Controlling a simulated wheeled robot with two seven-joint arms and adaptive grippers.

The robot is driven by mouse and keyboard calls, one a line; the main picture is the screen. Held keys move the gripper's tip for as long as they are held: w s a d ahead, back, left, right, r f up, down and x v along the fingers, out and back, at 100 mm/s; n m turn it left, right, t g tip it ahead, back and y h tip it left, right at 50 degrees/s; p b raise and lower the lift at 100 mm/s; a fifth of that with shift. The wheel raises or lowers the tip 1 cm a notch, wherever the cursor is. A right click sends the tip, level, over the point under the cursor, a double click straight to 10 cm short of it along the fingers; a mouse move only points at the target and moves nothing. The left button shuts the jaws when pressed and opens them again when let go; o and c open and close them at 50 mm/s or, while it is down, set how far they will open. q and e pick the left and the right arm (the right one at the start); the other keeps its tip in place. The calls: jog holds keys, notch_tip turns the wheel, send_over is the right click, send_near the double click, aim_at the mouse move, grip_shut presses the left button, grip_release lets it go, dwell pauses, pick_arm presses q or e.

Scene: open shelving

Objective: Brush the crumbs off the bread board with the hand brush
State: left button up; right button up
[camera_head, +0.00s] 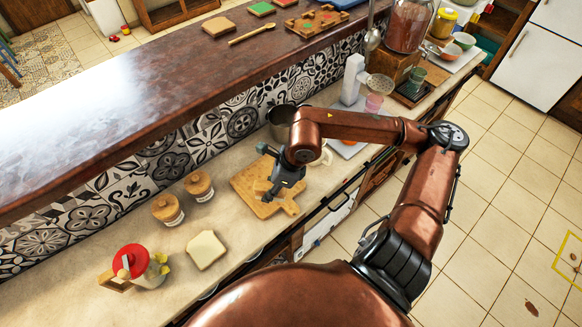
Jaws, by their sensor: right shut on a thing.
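The wooden bread board (243,178) lies on the pale lower counter, its short handle pointing to the lower right. My right gripper (270,190) is over the board, pointing down, and shut on the hand brush (261,186). Only a small tan part of the brush shows by the fingers; the gripper hides the rest. I cannot tell from this view whether the brush touches the board. Crumbs are too small to make out. My left gripper is not in view.
Left of the board stand two lidded jars (199,186), a bread slice (206,250) and a red-lidded container (132,262). A metal pot (281,122) stands behind the board, partly hidden by my arm. A raised dark counter (130,95) runs along the back.

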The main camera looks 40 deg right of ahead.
aim_at(268, 185)
jog(key=shift+r+p, duration=0.7)
jog(key=shift+r, duration=1.1)
jog(key=shift+d, duration=0.1)
jog(key=shift+f, duration=0.1)
